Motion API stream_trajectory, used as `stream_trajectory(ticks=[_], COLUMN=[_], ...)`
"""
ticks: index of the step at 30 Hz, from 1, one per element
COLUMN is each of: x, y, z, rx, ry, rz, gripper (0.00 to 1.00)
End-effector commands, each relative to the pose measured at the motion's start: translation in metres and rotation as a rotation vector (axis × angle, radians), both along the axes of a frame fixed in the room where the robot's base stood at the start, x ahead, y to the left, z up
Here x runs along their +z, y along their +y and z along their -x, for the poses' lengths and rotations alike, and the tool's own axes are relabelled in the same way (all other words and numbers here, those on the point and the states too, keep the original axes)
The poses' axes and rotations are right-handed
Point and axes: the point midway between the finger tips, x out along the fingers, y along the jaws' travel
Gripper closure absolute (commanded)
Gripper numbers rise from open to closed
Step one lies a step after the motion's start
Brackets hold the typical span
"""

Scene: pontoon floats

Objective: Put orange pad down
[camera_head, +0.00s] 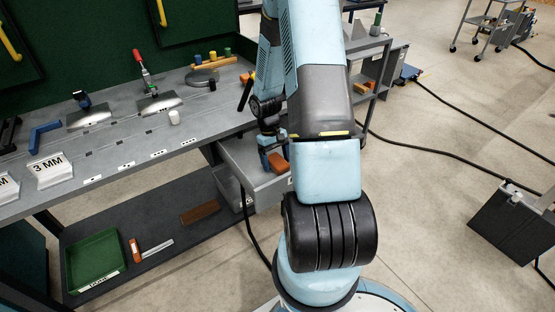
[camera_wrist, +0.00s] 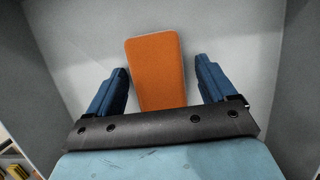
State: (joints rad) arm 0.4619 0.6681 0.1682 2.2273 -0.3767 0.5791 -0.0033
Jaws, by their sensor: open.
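The orange pad (camera_wrist: 157,70) lies on the grey floor of an open drawer (camera_head: 236,161). In the wrist view it is between my two blue fingers, with a gap on each side, and its far end reaches past the fingertips. My gripper (camera_wrist: 161,68) is open, not holding it. In the head view my gripper (camera_head: 266,143) reaches down into the drawer, and the orange pad (camera_head: 279,163) shows beside the fingers, partly hidden by my arm. I cannot tell how far the fingertips are above the drawer floor.
The grey workbench (camera_head: 110,150) above the drawer holds a blue bracket (camera_head: 43,136), a red-handled clamp (camera_head: 142,70) and a white "3 MM" sign (camera_head: 51,170). A green bin (camera_head: 95,262) stands on the lower shelf. The drawer walls rise close on both sides of my gripper.

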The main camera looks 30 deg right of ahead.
Motion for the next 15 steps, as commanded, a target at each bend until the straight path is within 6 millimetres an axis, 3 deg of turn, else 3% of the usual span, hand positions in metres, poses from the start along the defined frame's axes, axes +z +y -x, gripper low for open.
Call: stream_trajectory(ticks=[15], x=[0.089], y=[-0.002], z=[-0.029], rx=[-0.004], ry=[-0.006], rz=[0.004], gripper=[0.12])
